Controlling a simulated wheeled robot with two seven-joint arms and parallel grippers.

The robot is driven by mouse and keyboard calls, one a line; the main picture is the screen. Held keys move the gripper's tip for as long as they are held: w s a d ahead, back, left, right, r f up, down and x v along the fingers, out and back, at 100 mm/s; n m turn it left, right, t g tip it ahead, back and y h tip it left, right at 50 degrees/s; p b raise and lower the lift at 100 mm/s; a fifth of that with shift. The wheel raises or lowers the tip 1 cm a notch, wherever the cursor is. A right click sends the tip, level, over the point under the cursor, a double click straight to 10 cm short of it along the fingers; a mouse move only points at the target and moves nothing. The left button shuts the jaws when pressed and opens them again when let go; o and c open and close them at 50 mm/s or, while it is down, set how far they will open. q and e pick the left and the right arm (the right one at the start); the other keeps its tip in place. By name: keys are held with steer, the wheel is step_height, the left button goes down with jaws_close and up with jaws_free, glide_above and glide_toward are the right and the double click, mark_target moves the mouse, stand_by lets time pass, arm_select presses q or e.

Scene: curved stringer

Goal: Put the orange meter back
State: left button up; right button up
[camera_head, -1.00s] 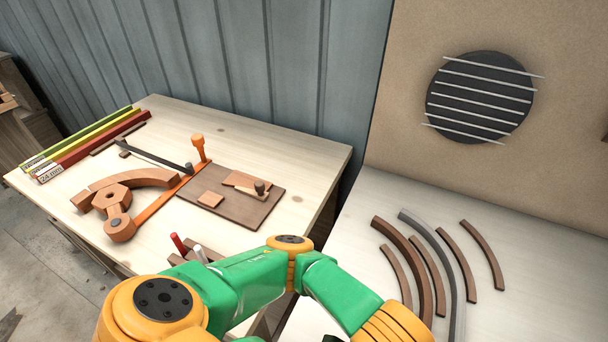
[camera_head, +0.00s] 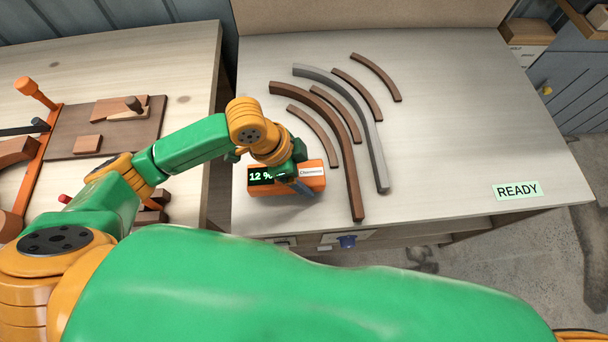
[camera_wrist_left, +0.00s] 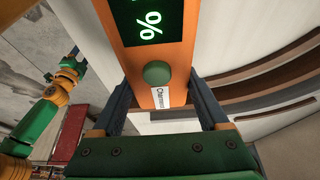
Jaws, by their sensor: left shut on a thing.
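The orange meter (camera_head: 316,184) has a dark screen with green "12 %" digits and a white label. In the head view it is at the front left of the right-hand table, left of the curved strips. My left gripper (camera_head: 292,182) is shut on it from above and hides part of its front. In the left wrist view the meter (camera_wrist_left: 168,72) sits between the two fingers (camera_wrist_left: 165,110), with a green button near them. I cannot tell whether the meter touches the table.
Several curved brown strips (camera_head: 376,77) and a grey curved strip (camera_head: 368,130) lie on the right-hand table (camera_head: 460,110). A READY sign (camera_head: 517,190) is at its front right. The left bench (camera_head: 185,60) holds an orange clamp (camera_head: 38,165) and a brown board (camera_head: 75,138).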

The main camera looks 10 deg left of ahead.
arm_select(q)
steer(key=shift+f, duration=0.85)
steer(key=shift+f, duration=0.1)
steer(key=o, duration=1.2)
steer(key=shift+o, duration=0.2)
steer(key=p+v, duration=0.1)
steer(key=v, duration=1.1)
steer(key=shift+s+p, duration=0.1)
steer(key=shift+p, duration=0.2)
